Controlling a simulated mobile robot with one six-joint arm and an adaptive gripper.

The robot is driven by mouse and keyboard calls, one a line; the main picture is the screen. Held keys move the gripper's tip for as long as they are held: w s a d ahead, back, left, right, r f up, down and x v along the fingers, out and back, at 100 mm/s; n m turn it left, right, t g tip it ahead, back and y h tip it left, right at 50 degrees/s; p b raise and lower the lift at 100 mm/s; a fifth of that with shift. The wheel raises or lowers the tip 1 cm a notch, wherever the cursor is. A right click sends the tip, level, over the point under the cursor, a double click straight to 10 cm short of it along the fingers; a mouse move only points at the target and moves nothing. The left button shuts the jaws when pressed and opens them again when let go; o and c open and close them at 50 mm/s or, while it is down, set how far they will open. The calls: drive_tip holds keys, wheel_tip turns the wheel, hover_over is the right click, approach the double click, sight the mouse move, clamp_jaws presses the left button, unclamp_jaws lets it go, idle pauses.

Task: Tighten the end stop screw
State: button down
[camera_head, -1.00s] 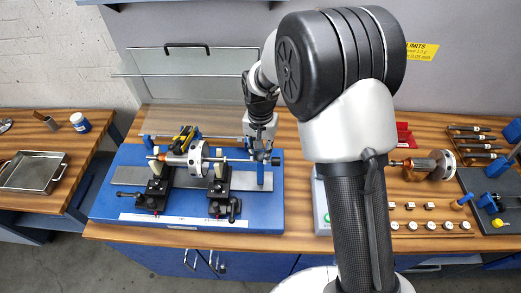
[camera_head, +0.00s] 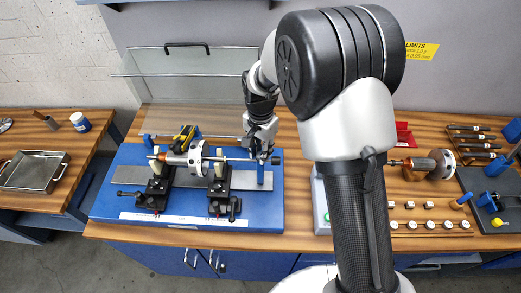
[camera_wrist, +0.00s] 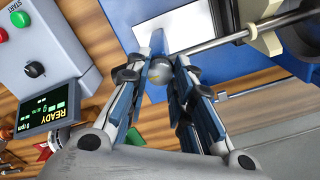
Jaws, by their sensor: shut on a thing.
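The end stop is a blue upright post (camera_head: 261,176) at the right end of the blue balancing base. Its screw shows in the wrist view as a small round grey knob (camera_wrist: 158,90) between my fingers. My gripper (camera_head: 262,157) is at the top of the post, and in the wrist view its fingers (camera_wrist: 160,78) are shut on the knob from both sides. The screw's thread is hidden. The rotor (camera_head: 195,155) rests on two black supports, its steel shaft pointing toward the end stop.
A clear raised guard (camera_head: 195,65) is behind the base. Another rotor (camera_head: 430,165) and a row of small weights (camera_head: 430,225) lie to the right.

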drive_tip(key=c, duration=1.4)
unclamp_jaws()
drive_tip(key=shift+o, duration=0.2)
wheel_tip(320, 180, up, 12)
